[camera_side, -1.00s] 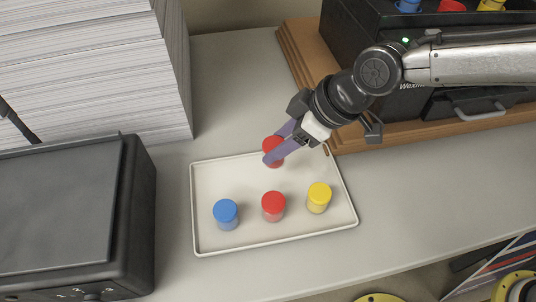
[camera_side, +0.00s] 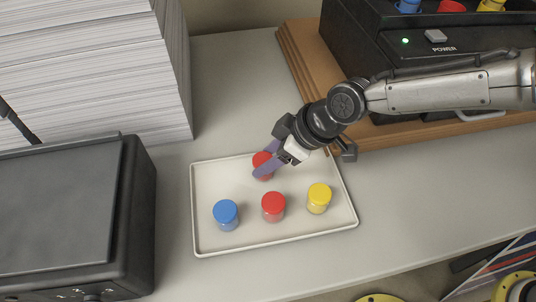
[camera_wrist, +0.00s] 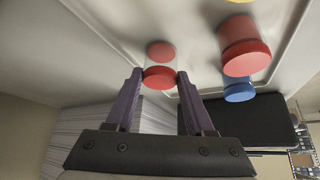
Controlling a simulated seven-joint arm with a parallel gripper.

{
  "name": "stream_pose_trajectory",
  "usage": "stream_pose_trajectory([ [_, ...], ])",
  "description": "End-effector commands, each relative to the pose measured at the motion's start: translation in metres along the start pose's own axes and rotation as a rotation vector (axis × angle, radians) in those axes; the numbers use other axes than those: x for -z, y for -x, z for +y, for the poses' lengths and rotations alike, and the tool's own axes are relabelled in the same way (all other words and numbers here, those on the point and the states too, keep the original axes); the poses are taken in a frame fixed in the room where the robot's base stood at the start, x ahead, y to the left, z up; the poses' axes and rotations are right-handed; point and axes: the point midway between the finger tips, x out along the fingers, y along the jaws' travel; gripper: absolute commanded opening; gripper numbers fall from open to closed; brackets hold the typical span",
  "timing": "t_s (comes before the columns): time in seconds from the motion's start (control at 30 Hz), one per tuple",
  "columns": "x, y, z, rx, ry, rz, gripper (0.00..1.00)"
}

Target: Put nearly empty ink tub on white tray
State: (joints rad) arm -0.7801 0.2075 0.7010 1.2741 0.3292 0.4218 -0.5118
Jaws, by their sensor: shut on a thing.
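My gripper (camera_side: 262,168) is shut on a red-capped ink tub (camera_side: 264,160) over the back part of the white tray (camera_side: 225,169). The held tub also shows between the purple fingers in the wrist view (camera_wrist: 160,76). It looks upright and at or very near the tray floor; I cannot tell whether it touches. On the tray stand a blue-capped tub (camera_side: 226,214), another red-capped tub (camera_side: 273,206) and a yellow-capped tub (camera_side: 319,197), all apart from the held one. The ink level in the held tub is not clear.
A tall paper stack (camera_side: 90,70) stands at the back left. A dark machine (camera_side: 75,215) is at the left. A black printer (camera_side: 400,50) on a wooden board (camera_side: 300,62) is at the back right, with several coloured tubs on top. The tray's back left is free.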

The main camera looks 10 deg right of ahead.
Motion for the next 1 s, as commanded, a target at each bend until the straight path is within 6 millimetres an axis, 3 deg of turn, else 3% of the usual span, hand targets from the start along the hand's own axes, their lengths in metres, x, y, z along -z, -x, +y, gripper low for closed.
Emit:
stream_pose_trajectory([
  [0.03, -0.001, -0.001, 0.000, 0.000, 0.000, -0.001, 0.57],
  [0.2, -0.001, -0.001, 0.000, 0.000, 0.000, -0.001, 0.83],
  [0.57, 0.002, 0.004, 0.000, -0.001, 0.000, 0.001, 0.83],
  [0.67, 0.003, 0.017, 0.000, -0.001, 0.000, 0.003, 0.83],
  [1.0, 0.002, 0.085, 0.001, -0.002, 0.000, 0.003, 0.83],
])
